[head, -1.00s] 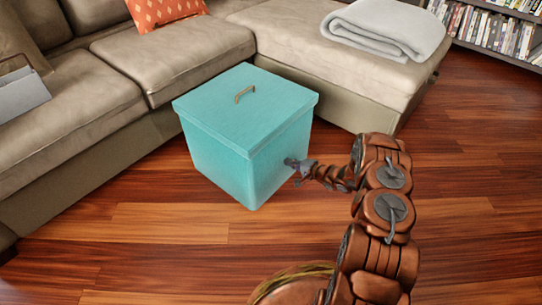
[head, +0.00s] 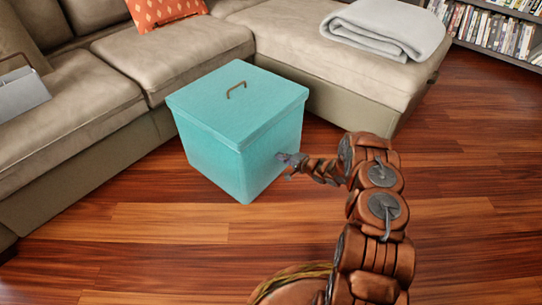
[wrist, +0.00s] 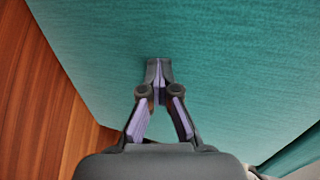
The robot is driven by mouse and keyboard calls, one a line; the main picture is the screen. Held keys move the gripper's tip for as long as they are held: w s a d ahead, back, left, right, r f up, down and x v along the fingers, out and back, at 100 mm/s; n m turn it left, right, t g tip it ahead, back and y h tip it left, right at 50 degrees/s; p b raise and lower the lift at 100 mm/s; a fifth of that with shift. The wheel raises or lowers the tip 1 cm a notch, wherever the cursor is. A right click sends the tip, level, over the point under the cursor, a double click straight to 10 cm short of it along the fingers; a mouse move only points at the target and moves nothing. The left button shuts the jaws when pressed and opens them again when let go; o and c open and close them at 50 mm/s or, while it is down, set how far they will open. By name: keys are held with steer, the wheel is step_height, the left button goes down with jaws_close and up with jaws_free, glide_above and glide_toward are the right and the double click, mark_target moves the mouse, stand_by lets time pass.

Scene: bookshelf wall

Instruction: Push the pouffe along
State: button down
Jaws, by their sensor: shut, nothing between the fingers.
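The pouffe (head: 225,125) is a turquoise cube with a lid and a small brown handle on top. It stands upright on the wooden floor in the inner corner of the sofa. My gripper (head: 283,158) is at the pouffe's right-hand side face, with its tips at or against the fabric. In the wrist view the pouffe's side (wrist: 220,60) fills most of the picture, and my gripper (wrist: 158,65) is shut with its fingertips together, pointing at that face. Whether the tips press on it cannot be told exactly.
The beige sofa (head: 95,95) runs behind and left of the pouffe, and its chaise (head: 290,55) with a folded grey blanket (head: 385,28) stands behind right. A bookshelf (head: 500,35) is at the far right. The wooden floor (head: 150,240) is clear in front and right.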

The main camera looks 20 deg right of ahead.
steer(key=shift+w+a+b, duration=0.8)
steer(key=shift+w+a, duration=1.1)
steer(key=shift+w, duration=1)
steer(key=shift+p+v, duration=0.95)
steer(key=shift+v, duration=2.4)
steer(key=shift+d+r, duration=0.1)
steer(key=shift+d, duration=0.05)
